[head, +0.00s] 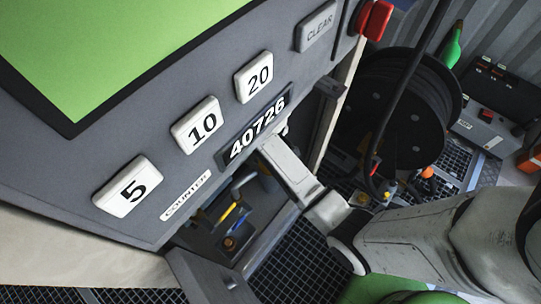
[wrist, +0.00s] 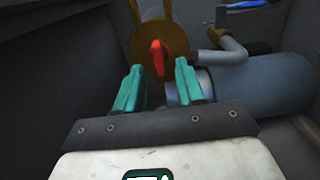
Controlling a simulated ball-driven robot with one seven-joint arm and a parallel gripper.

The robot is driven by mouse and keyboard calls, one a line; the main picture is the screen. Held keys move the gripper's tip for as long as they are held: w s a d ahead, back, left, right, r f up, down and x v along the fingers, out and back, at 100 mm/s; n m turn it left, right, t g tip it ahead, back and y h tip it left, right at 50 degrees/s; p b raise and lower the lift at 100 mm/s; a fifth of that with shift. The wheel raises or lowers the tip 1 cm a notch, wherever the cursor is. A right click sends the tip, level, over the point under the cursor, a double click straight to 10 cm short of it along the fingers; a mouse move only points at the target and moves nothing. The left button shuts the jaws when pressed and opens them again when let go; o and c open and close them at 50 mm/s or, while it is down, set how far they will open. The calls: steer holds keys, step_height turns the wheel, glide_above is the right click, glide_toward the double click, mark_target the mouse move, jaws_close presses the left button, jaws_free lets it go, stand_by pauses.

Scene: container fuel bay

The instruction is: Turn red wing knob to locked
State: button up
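In the wrist view, the red wing knob (wrist: 158,57) stands upright on a round brown-orange body (wrist: 178,40). My gripper (wrist: 158,78) has two teal fingers spread apart, one to the left and one to the right of the knob in the picture. The fingertips appear just short of the knob, and I see no contact. Nothing is held between the fingers. In the head view, my arm reaches into the open compartment under the counter panel, and the fingers and the knob are hidden there.
A grey cylinder (wrist: 255,92) and a bent pipe (wrist: 232,45) lie right of the knob. Dark compartment walls (wrist: 60,60) close in on the left. In the head view, the counter panel (head: 185,190) overhangs the compartment, and a hose reel (head: 395,105) stands at right.

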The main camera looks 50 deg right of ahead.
steer(key=shift+f, duration=1.55)
jaws_close()
